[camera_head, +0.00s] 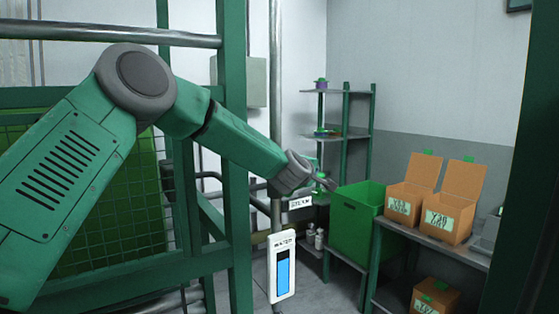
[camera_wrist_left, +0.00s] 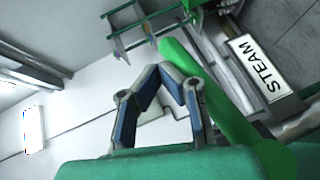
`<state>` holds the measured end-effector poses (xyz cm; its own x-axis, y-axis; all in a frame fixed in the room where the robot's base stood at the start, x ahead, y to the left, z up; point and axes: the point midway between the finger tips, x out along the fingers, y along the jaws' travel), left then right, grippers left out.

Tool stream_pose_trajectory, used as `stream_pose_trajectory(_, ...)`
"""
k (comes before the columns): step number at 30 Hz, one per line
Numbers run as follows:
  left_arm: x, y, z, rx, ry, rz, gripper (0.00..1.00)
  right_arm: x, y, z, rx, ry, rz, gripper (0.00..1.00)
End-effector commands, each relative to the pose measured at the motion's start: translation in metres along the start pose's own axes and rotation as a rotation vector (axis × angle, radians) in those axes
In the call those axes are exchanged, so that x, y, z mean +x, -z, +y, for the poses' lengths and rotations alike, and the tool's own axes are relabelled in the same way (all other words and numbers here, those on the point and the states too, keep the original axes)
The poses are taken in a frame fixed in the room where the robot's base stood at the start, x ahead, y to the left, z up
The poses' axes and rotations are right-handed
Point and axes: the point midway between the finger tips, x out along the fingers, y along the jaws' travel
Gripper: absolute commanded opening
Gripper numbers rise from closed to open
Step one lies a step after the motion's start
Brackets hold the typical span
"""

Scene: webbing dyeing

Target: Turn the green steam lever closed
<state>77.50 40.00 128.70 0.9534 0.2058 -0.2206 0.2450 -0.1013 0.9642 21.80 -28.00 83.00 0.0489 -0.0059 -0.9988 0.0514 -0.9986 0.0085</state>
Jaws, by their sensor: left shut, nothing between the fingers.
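The green steam lever (camera_wrist_left: 222,92) shows in the left wrist view as a long smooth bar slanting from upper middle to lower right. The white STEAM sign (camera_wrist_left: 260,68) is just to its right; it also shows in the head view (camera_head: 300,202). My left gripper (camera_wrist_left: 168,70) is shut and empty, its fingertips beside the bar's upper part. I cannot tell whether they touch it. In the head view my left gripper (camera_head: 335,184) reaches in near the STEAM sign, and the lever is hard to make out there. My right gripper is in neither view.
A white WATER gauge (camera_head: 282,268) hangs on the vertical pipe (camera_head: 275,110) below my forearm. A green frame post (camera_head: 235,200) stands close to my arm.

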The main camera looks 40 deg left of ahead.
Motion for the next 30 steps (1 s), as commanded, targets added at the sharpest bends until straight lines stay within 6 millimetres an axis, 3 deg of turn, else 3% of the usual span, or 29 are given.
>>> stream_pose_trajectory(10,0.005,-0.001,-0.011,0.056,0.084,0.001,0.00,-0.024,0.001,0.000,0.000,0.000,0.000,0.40)
stream_pose_trajectory(30,0.006,-0.002,-0.016,0.073,0.112,0.000,0.00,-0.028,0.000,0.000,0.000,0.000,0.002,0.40)
